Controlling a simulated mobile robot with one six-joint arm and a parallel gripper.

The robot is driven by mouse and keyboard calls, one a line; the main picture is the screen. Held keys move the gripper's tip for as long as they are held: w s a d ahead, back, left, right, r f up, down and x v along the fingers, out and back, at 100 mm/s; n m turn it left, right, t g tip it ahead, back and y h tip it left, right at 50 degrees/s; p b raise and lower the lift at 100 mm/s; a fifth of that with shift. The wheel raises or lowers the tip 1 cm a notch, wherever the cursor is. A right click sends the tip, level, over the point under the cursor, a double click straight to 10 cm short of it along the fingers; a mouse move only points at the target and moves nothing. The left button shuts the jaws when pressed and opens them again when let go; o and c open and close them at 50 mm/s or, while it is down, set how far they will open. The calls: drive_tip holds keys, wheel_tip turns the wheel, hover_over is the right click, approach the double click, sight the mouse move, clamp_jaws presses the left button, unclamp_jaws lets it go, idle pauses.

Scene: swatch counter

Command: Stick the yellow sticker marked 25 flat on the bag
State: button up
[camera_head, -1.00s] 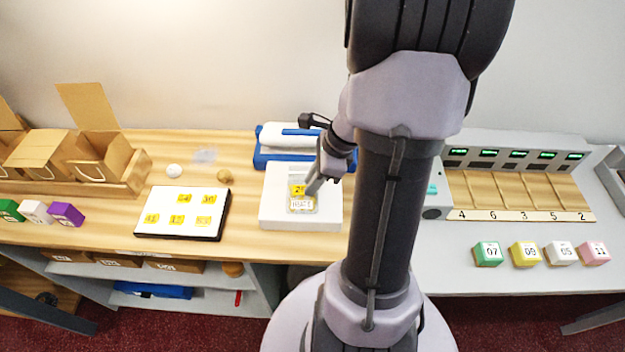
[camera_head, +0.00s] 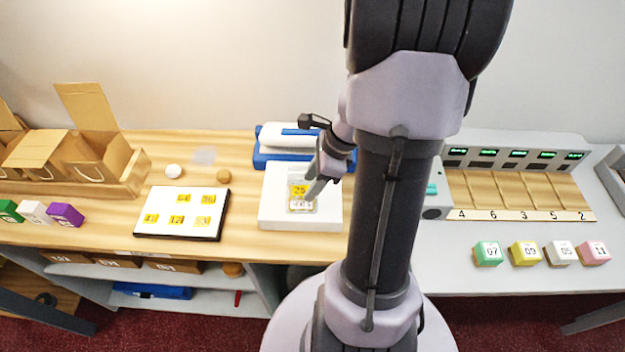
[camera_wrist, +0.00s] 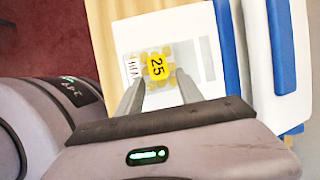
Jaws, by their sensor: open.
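The yellow sticker marked 25 (camera_head: 299,190) lies on the clear bag with yellow contents (camera_head: 301,206). The bag rests on a white block (camera_head: 272,217). In the wrist view the sticker (camera_wrist: 157,66) looks flat on the bag (camera_wrist: 137,52), near its middle, beside a white printed label. My gripper (camera_wrist: 155,88) is open, its two fingers apart just short of the sticker, with nothing between them. In the head view my gripper (camera_head: 311,190) is over the right side of the bag and partly covers it. Whether the fingertips touch the bag cannot be told.
A blue and white device (camera_head: 268,158) stands behind the white block. A sheet with several yellow stickers (camera_head: 151,231) lies to the left. Cardboard bags (camera_head: 95,160) stand at far left. Numbered boxes (camera_head: 487,254) line the grey counter at right. My arm hides the middle.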

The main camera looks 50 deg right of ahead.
drive_tip(key=w+a+p+v, duration=0.1)
drive_tip(key=p+v, duration=1)
drive_tip(key=v, duration=1.1)
drive_tip(key=shift+r+p, duration=0.35)
drive_tip(key=shift+p, duration=0.05)
